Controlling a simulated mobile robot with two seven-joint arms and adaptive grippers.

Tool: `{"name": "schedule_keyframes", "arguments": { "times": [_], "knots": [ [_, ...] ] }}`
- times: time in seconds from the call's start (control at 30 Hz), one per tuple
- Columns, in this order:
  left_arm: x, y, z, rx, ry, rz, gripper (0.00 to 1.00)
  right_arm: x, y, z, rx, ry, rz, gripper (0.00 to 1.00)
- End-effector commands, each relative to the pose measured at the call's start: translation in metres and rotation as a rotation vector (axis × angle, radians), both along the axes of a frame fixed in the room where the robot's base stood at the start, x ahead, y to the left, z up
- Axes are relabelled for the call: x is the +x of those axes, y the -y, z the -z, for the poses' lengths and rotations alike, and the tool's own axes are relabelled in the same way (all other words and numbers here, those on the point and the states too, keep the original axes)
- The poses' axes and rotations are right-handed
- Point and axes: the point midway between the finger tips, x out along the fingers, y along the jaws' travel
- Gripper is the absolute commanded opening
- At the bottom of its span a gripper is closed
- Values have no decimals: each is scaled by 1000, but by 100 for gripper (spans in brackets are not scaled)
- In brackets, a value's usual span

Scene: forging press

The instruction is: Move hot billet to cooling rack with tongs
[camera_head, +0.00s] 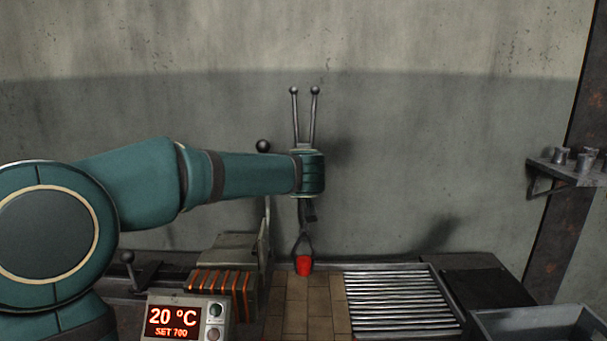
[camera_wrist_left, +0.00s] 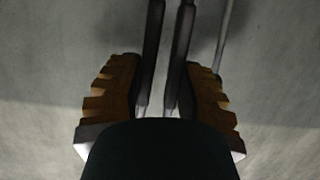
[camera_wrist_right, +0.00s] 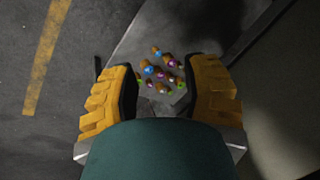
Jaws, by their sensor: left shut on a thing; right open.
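My left gripper (camera_wrist_left: 160,105) is shut on the dark metal tongs (camera_head: 304,115), whose ball-ended handles point up. The handles also show between the fingers in the left wrist view (camera_wrist_left: 180,55). The tongs' jaws hang down around the glowing red billet (camera_head: 303,265), over the back of the tiled strip; I cannot tell its exact height. The slatted metal cooling rack (camera_head: 400,303) lies right of the billet, with bare slats. My right gripper (camera_wrist_right: 162,90) is open and empty; it is outside the head view.
A grey bin (camera_head: 535,322) is at front right. A wall shelf (camera_head: 570,172) holds metal pieces. Several small colourful items (camera_wrist_right: 160,72) lie beyond my right fingers.

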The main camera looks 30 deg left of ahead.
Motion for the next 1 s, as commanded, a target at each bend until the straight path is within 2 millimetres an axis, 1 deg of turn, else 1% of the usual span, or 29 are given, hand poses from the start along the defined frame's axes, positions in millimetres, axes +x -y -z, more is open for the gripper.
{"name": "schedule_keyframes", "arguments": {
  "times": [0.53, 1.0],
  "knots": [
    [33, 45, -1, 0, 6, 4, 0, 0, 0, 20, 0, 0, 0, 47],
    [62, 84, -2, 0, 5, 4, 0, 0, 0, 30, 0, 0, 0, 47]
  ]
}}
